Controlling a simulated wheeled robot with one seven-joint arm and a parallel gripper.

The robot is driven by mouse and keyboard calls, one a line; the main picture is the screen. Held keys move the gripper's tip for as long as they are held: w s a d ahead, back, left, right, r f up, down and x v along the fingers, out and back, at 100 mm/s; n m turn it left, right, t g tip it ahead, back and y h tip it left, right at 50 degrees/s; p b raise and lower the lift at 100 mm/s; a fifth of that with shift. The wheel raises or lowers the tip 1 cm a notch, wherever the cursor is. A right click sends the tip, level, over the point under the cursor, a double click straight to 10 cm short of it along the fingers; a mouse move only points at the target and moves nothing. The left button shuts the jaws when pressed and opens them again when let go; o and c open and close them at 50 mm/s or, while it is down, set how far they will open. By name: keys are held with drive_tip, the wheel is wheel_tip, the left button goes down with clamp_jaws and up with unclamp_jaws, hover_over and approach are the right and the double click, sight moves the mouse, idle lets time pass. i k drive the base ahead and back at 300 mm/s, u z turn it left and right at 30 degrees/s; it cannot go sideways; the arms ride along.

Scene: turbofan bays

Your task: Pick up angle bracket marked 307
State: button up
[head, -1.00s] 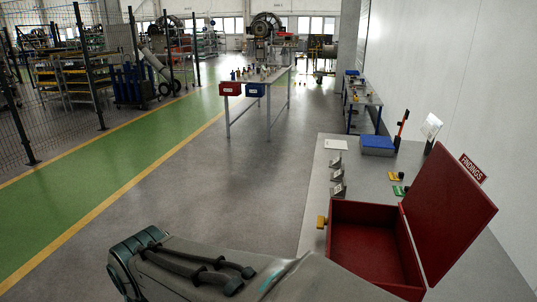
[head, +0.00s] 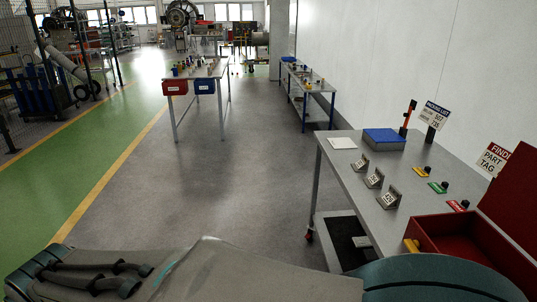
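Three grey metal angle brackets stand in a row on the grey workbench (head: 345,177) at the right. They are the far bracket (head: 361,163), the middle bracket (head: 375,180) and the near bracket (head: 389,198). Each has a pale marked face, but the numbers are too small to read surely, so I cannot tell which is 307. My gripper is not in view. Only parts of my own arm show along the bottom edge, below and to the left of the brackets.
An open red box (head: 460,240) stands at the bench's near end. Yellow, green and red tags (head: 437,187) lie right of the brackets. A blue case (head: 384,139), white sheet (head: 342,143) and sign (head: 434,115) are farther back. Grey floor left of the bench is clear.

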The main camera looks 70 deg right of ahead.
sight(361, 166)
drive_tip(key=i, duration=0.35)
drive_tip(key=z, duration=2.5)
drive_tip(key=i, duration=2.5)
drive_tip(key=z, duration=2.55)
